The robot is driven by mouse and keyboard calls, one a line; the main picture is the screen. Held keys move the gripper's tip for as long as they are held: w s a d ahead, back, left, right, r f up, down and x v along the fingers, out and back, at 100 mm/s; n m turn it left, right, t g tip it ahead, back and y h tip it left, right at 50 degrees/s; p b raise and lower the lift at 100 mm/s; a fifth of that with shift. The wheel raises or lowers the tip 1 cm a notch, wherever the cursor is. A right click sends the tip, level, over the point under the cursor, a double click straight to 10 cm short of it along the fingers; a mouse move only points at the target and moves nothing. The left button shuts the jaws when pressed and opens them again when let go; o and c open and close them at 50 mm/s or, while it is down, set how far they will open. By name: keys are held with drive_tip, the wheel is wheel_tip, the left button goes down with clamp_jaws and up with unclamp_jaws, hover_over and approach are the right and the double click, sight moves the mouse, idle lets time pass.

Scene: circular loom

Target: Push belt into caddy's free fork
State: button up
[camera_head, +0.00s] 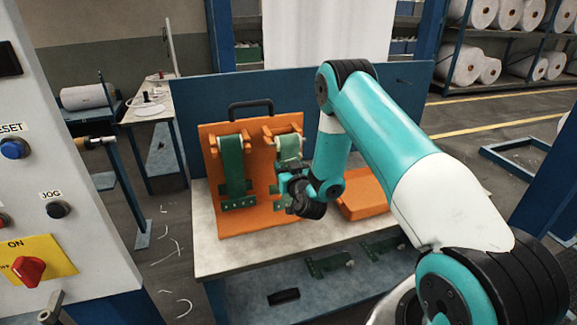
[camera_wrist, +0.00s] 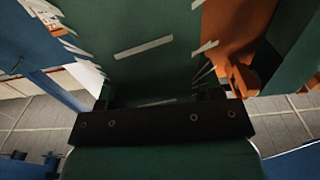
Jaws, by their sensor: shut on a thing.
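The caddy is an orange upright board (camera_head: 228,140) with a black handle, standing on the table. In the wrist view the belt (camera_wrist: 150,70) with white strips fills the middle, crossed by a dark screwed bar (camera_wrist: 160,125). Orange parts show right of it.
An orange block (camera_head: 362,203) lies on the table (camera_head: 235,262) right of the caddy, partly behind my arm. A blue panel (camera_head: 190,110) stands behind. Green bracketed pieces (camera_head: 330,264) and a black item (camera_head: 284,296) lie on the lower shelf. A control cabinet (camera_head: 75,140) stands at left.

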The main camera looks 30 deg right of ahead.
drive_tip(key=shift+w+d+p, duration=0.15)
drive_tip(key=shift+w+p, duration=0.3)
drive_tip(key=shift+p, duration=0.2)
drive_tip(key=shift+w, duration=0.1)
idle(0.3)
